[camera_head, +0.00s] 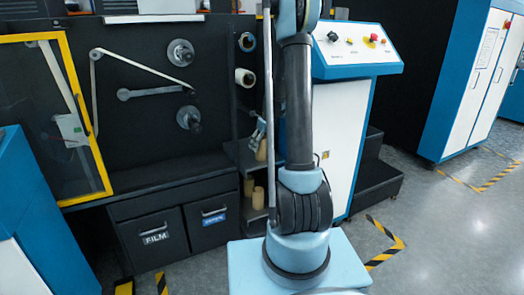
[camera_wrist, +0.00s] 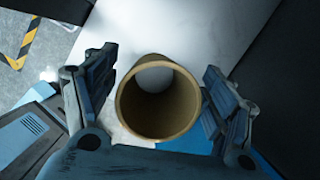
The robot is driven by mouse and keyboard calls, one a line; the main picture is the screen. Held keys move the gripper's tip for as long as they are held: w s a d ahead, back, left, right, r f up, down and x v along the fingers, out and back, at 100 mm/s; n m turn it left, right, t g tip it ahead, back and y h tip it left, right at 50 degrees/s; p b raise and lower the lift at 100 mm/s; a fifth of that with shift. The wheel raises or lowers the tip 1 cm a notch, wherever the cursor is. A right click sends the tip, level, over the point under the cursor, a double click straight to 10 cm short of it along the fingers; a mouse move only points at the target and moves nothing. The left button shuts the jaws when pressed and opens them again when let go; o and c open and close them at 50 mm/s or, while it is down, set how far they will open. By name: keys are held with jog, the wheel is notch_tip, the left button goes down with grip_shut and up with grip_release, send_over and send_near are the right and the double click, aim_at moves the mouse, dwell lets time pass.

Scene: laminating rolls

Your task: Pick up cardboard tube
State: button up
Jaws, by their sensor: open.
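In the wrist view a tan, hollow cardboard tube (camera_wrist: 160,108) is seen end-on, with its open mouth facing the camera. In the head view my gripper (camera_head: 257,133) is small, beside the dark machine, at the top of a tan tube (camera_head: 262,150) in an open shelf bay. My arm partly hides this bay. Other tan tubes (camera_head: 258,198) stand on a lower shelf.
The black machine (camera_head: 140,130) with rollers and a yellow-framed door (camera_head: 50,120) stands left of the shelves. Drawers (camera_head: 150,236) sit below it. A blue and white control console (camera_head: 355,50) stands close on the right. Open grey floor (camera_head: 430,230) lies at lower right.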

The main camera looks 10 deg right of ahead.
jog(key=shift+x, duration=1)
jog(key=c, duration=1.1)
jog(key=shift+r, duration=0.1)
jog(key=shift+c, duration=0.2)
notch_tip(320, 180, up, 10)
